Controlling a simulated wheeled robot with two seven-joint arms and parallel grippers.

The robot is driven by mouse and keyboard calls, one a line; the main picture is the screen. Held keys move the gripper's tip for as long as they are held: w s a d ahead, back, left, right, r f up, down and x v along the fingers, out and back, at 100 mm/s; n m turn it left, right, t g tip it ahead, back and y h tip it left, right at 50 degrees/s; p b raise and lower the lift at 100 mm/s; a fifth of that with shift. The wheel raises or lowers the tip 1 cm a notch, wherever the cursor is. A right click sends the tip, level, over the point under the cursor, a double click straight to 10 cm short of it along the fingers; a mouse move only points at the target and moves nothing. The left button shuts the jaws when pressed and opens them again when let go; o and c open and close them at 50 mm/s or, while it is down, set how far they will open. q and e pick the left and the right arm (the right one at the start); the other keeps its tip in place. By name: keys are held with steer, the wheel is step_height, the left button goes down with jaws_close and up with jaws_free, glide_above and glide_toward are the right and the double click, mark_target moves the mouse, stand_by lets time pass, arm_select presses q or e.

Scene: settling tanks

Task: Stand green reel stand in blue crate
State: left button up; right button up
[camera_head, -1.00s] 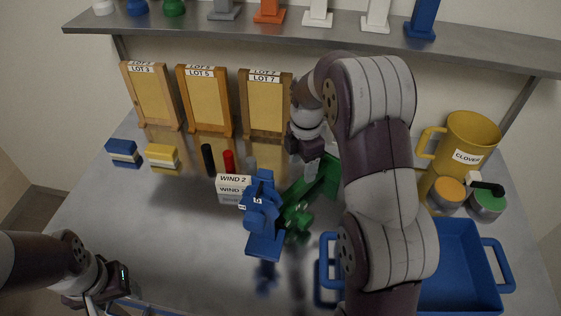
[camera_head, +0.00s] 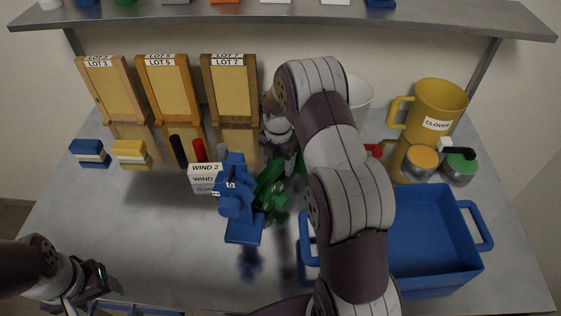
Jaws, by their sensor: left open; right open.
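The green reel stand (camera_head: 271,187) is on the table behind and to the right of a blue reel stand (camera_head: 241,229), which hides part of it; my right arm hides more. My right gripper (camera_head: 288,168) is open, pointing down at the far side of the green stand; I cannot tell whether it touches it. The blue crate (camera_head: 473,270) stands at the right with its near-left part behind my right arm; the visible inside is empty. My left gripper (camera_head: 92,284) is open and empty at the lower left, far from both.
A yellow CLOVER mug (camera_head: 433,105) and two round tins (camera_head: 421,158) stand behind the crate. WIND boxes (camera_head: 205,172) and dark and red cylinders (camera_head: 198,150) are left of the stands. LOT boards (camera_head: 229,95) stand at the back under a shelf (camera_head: 300,12).

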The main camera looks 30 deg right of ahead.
steer(key=c, duration=1)
jaws_close()
steer(key=shift+r, duration=0.15)
